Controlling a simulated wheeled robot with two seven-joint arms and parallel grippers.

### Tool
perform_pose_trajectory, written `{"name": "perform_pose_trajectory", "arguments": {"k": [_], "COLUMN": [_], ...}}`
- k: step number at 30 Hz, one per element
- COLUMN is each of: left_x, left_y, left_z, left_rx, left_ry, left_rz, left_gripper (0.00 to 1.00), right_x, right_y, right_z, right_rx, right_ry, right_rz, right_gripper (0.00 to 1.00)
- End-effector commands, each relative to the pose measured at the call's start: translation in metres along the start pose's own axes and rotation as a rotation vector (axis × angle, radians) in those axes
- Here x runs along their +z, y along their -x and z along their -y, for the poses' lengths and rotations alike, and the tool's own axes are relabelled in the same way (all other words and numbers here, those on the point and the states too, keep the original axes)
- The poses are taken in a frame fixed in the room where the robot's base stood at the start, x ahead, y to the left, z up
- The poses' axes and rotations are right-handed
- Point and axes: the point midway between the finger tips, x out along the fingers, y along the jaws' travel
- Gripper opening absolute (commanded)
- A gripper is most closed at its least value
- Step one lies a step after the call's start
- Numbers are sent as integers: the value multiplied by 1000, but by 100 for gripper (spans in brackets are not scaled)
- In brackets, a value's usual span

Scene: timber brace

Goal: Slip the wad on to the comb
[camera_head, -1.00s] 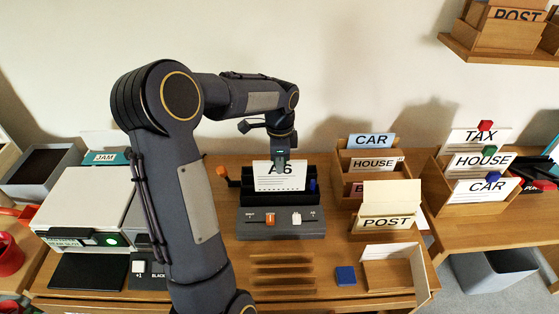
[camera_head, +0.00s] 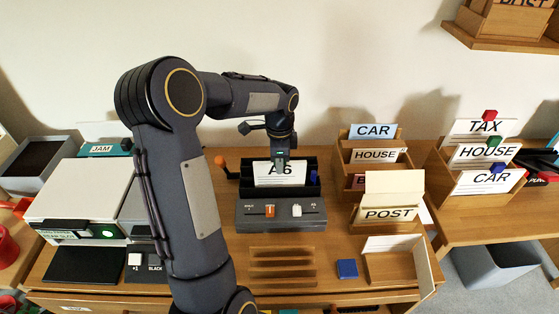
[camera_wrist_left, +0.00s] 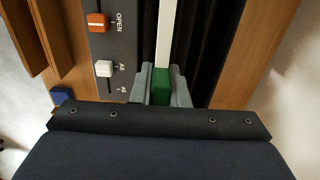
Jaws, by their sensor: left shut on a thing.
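The wad (camera_head: 280,180) is a white upright block of paper marked A6. In the head view it stands at the black upper part of a grey machine (camera_head: 281,216), its lower edge out of sight there. My left gripper (camera_head: 281,158) is above it, shut on it by a green piece (camera_wrist_left: 161,85) between the fingers in the wrist view. The wad's thin white edge (camera_wrist_left: 166,35) runs along the dark slot there. I cannot make out the comb's teeth or whether the wad is on them. My right gripper is not in view.
The machine has an orange slider (camera_head: 270,211) and a white one (camera_head: 297,210). A slotted wooden block (camera_head: 283,268) and a blue block (camera_head: 347,268) lie in front. Card holders (camera_head: 377,182) stand right; a white printer-like box (camera_head: 80,190) stands left.

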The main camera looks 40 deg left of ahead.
Motion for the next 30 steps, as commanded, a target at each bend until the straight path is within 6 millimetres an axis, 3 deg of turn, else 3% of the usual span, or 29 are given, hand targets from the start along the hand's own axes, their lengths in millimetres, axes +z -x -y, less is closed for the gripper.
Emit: {"name": "perform_pose_trajectory", "arguments": {"k": [9, 10, 15, 21, 26, 30], "left_x": [0, 0, 0, 0, 0, 0], "left_y": [-14, -12, -12, -12, -12, -12], "left_z": [0, 0, 0, 0, 0, 0], "left_rx": [-1, -1, -1, -1, 0, 0], "left_ry": [0, 0, 0, 0, 0, 0], "left_rz": [0, 0, 0, 0, 0, 0], "left_gripper": [0, 17, 39, 40, 61, 62], "right_x": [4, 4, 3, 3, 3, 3], "right_y": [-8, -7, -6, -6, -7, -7], "right_z": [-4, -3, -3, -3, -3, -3], "right_rx": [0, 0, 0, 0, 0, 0], "right_ry": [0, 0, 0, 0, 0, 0], "right_rz": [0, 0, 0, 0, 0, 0], "right_gripper": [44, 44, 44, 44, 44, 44]}}
